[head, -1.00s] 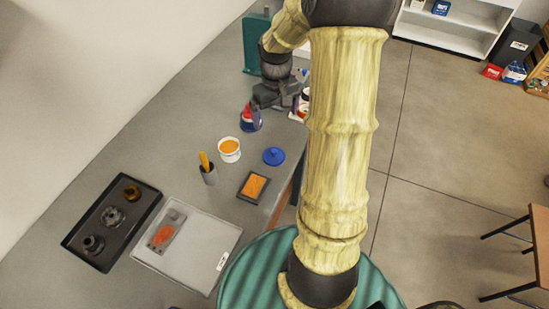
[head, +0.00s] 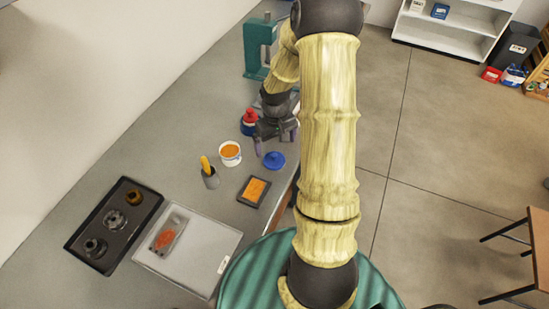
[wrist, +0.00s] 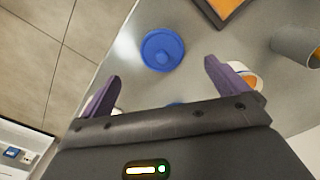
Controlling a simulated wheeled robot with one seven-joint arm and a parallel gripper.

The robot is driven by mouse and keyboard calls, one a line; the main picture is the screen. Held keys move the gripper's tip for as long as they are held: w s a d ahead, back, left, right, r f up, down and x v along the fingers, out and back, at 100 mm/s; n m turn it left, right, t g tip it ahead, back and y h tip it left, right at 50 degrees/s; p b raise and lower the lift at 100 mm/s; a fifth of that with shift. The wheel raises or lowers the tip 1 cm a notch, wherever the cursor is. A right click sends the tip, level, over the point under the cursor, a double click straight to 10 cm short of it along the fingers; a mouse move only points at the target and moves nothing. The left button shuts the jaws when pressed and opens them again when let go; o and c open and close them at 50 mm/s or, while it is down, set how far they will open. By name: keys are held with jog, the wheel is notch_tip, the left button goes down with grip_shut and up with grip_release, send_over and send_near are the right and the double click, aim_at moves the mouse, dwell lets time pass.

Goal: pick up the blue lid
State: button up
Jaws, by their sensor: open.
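The blue lid (head: 274,160) lies flat on the grey workbench, near its right edge, with a small knob on top. It also shows in the wrist view (wrist: 162,49), ahead of and roughly between my fingers. My gripper (head: 273,149) is open and empty, with its two purple fingers apart. In the head view it hangs just behind the lid, close to it. In the wrist view (wrist: 162,85) the fingertips do not reach the lid.
A white tub of orange stuff (head: 229,154) stands left of the lid. A red-and-blue bottle (head: 249,122) is behind it. A dark framed orange pad (head: 254,190) lies in front, beside a grey cup (head: 210,177). A black tray (head: 108,228) and a light tray (head: 196,250) lie farther left.

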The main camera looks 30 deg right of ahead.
aim_at(275, 156)
jog(key=shift+f, duration=0.9)
jog(key=shift+s+a+f+p, duration=0.1)
jog(key=shift+f+p, duration=0.3)
jog(key=shift+f, duration=0.9)
jog(key=shift+a+f+p, duration=0.1)
jog(key=shift+f+p, duration=0.3)
jog(key=shift+f, duration=0.9)
jog(key=c, duration=1)
